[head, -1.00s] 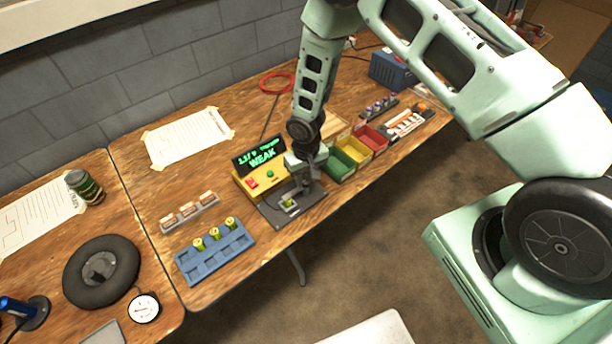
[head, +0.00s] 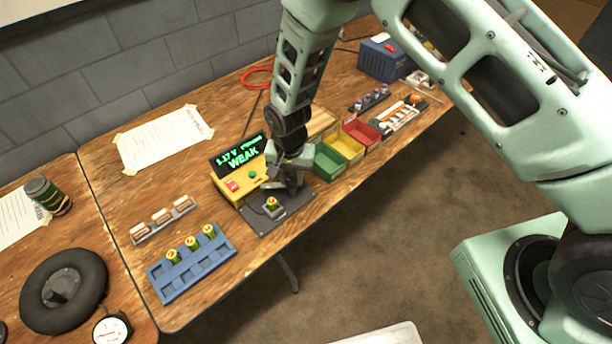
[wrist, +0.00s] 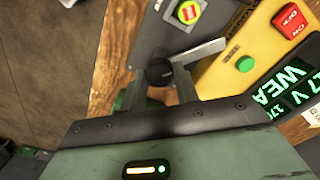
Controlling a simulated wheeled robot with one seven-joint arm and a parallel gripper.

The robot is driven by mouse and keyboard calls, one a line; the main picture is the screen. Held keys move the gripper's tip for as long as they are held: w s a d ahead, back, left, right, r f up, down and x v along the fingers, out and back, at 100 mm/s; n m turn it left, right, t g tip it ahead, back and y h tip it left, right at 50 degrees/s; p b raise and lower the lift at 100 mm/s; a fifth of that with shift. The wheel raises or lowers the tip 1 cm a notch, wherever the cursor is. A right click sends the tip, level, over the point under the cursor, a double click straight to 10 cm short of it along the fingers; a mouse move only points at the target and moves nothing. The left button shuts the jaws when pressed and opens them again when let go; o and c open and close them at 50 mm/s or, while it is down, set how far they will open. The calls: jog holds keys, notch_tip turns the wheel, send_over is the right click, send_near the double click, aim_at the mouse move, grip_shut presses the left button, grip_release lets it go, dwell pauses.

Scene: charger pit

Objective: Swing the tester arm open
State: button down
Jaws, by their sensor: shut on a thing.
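The yellow tester (head: 228,190) stands on the middle of the bench, its dark display (head: 240,155) reading WEAK in green. A yellow-green cell (head: 272,203) stands upright in a holder on the tester's dark base plate (head: 262,222); it also shows at the top of the wrist view (wrist: 188,12). My gripper (head: 290,188) is just behind and right of the cell. In the wrist view its fingers (wrist: 161,88) are shut on a round black knob (wrist: 160,72). A grey bar, the tester arm (wrist: 201,49), runs from near the knob toward the yellow housing, clear of the cell's top.
Green (head: 329,160), yellow (head: 347,146) and red (head: 361,133) bins stand close to the right of my gripper. A blue tray (head: 192,262) with three cells lies at the left front. The bench's front edge is near.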

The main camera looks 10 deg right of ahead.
aim_at(292, 180)
jog(key=m+b, duration=0.1)
jog(key=m, duration=0.4)
jog(key=shift+m, duration=2.6)
jog(key=c, duration=1.1)
grip_release()
jog(key=shift+o, duration=0.2)
notch_tip(292, 180, up, 18)
jog(key=b, duration=0.1)
jog(key=shift+f, duration=0.25)
